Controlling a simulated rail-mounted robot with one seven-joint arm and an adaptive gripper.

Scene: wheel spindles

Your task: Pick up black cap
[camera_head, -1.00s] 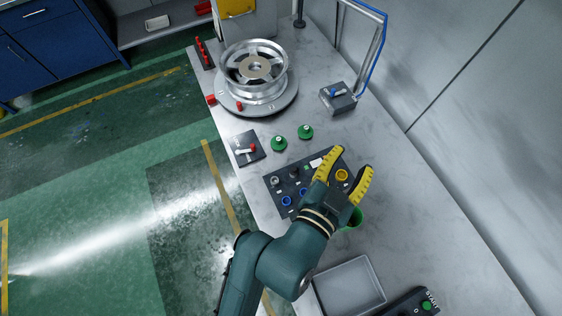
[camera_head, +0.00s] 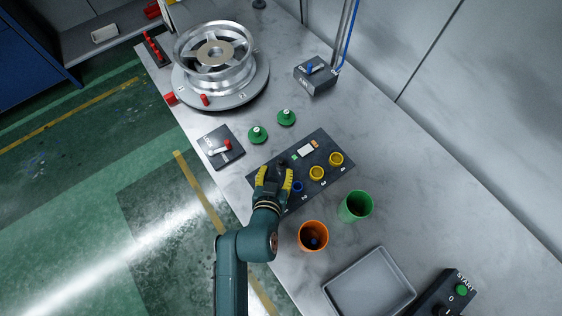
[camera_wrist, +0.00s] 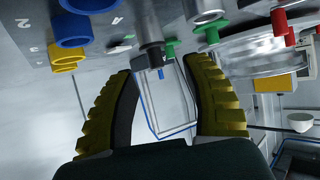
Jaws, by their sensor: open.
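A dark cap, seemingly the black one, (camera_wrist: 149,30) stands on the dark numbered panel (camera_head: 325,145). In the wrist view it shows at the upper middle, between the lines of my two fingers and beyond their tips. In the head view only a small dark part of it (camera_head: 281,163) shows past the fingers. My gripper (camera_head: 275,173) is open and empty over the panel's left part, its yellow fingers pointing at the cap. The fingers also show in the wrist view (camera_wrist: 160,70). I see no contact with the cap.
An orange cup (camera_head: 313,236), green cup (camera_head: 356,206) and grey tray (camera_head: 370,287) stand nearer. Green knobs (camera_head: 286,117) and the wheel (camera_head: 214,58) are farther back.

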